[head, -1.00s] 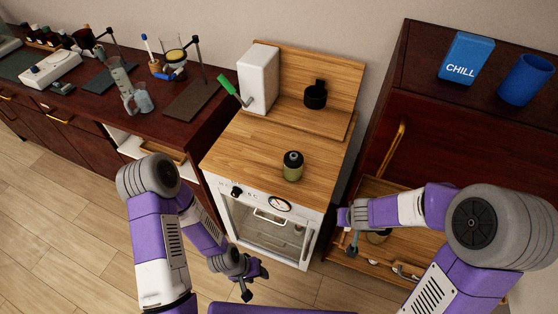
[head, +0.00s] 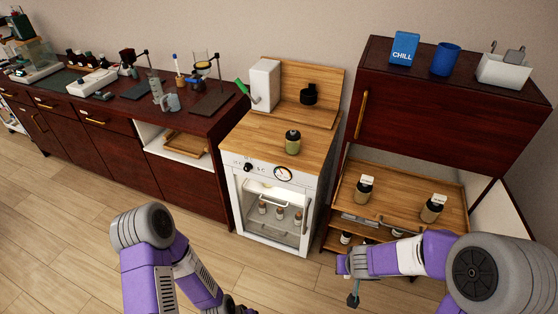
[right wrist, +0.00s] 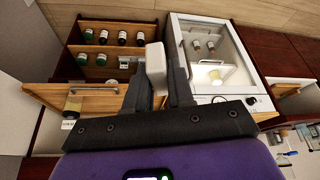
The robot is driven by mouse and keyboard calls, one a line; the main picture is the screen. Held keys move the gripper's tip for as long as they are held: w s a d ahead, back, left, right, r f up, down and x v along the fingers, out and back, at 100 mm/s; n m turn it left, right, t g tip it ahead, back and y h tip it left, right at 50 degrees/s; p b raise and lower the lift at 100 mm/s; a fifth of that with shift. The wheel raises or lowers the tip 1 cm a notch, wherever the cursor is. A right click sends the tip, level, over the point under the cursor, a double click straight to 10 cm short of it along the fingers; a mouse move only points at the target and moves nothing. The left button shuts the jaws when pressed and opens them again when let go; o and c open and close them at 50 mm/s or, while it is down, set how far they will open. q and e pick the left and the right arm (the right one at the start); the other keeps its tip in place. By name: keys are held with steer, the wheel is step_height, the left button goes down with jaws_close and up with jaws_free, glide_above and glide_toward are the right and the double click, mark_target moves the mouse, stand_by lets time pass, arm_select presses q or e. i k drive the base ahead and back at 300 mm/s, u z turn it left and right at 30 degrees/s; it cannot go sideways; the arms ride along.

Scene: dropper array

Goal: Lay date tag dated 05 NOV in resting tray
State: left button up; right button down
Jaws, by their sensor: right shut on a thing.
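My right gripper (head: 353,290) is low in front of the right cabinet. In the right wrist view its fingers (right wrist: 160,85) are shut on a small pale, blank-looking piece (right wrist: 156,68). I cannot read a date on it or tell whether it is the date tag. My left gripper (head: 236,308) is cut off at the bottom edge of the head view, so its jaws cannot be judged. A shallow wooden tray (head: 185,146) lies in the open white niche under the left counter. Nothing marks it clearly as the resting tray.
Two bottles with white tags (head: 364,190) (head: 432,208) stand on the cabinet's wooden shelf (head: 400,187). A glass-fronted oven (head: 272,215) with several bottles inside stands between counter and cabinet. A dark bottle (head: 292,142) stands on its top. The floor at left is free.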

mark_target(395, 187)
steer(key=u, duration=0.6)
steer(key=i, duration=0.45)
steer(key=u, duration=0.75)
steer(key=i, duration=0.6)
steer(key=z, duration=0.7)
steer(key=i, duration=0.9)
steer(key=z, duration=0.2)
